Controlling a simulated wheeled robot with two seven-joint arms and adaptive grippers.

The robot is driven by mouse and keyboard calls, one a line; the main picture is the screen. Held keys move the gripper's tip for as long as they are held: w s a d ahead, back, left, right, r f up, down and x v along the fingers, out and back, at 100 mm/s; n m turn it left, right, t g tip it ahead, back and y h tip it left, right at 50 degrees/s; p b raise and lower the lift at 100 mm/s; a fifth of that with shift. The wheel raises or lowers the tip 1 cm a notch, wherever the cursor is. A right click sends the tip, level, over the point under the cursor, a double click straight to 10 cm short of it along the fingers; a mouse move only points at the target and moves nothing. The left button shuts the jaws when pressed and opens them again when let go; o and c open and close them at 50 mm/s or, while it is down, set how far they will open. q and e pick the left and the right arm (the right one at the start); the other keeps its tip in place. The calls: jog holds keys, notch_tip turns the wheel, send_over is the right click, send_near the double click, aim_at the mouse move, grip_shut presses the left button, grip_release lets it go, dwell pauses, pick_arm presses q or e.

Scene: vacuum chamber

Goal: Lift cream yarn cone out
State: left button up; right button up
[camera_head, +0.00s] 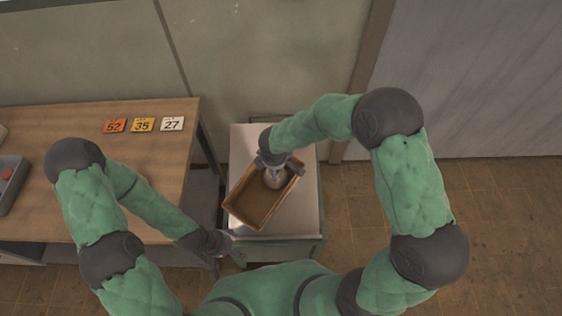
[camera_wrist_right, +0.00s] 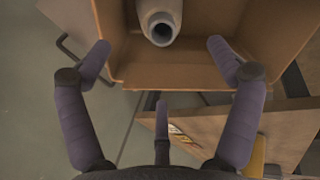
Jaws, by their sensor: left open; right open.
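The cream yarn cone (camera_head: 275,180) stands in an open brown box (camera_head: 240,212) near its upper right corner, partly hidden by my right gripper (camera_head: 284,164). In the right wrist view the cone (camera_wrist_right: 160,18) looks pale grey-beige, with a hollow round tip toward the camera. There my right gripper (camera_wrist_right: 160,52) is open, its fingers spread either side of the cone's tip and apart from it. The box wall (camera_wrist_right: 180,76) shows between the fingers. My left gripper (camera_head: 227,258) is open and empty, low beside the cart's left front corner.
The box sits turned at an angle on a pale-topped cart (camera_head: 302,222). A wooden table (camera_head: 60,150) stands to the left, with orange, yellow and white number cards (camera_head: 143,125) and a grey case (camera_head: 10,182). Tiled floor is free at the right.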

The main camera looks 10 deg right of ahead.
jog(key=x, duration=0.5)
jog(key=b+x, duration=0.1)
jog(key=x, duration=0.4)
jog(key=shift+w+a+f, duration=0.15)
jog(key=shift+a+f, duration=0.05)
jog(key=shift+f, duration=0.2)
jog(key=shift+r, duration=0.1)
jog(key=c, duration=1.6)
jog(key=shift+p+v, duration=2.15)
jog(key=shift+v, duration=2.7)
jog(key=shift+c, duration=0.3)
jog(key=p+v, duration=0.5)
jog(key=v, duration=0.5)
jog(key=shift+s+p, duration=0.3)
jog(key=shift+s, duration=0.05)
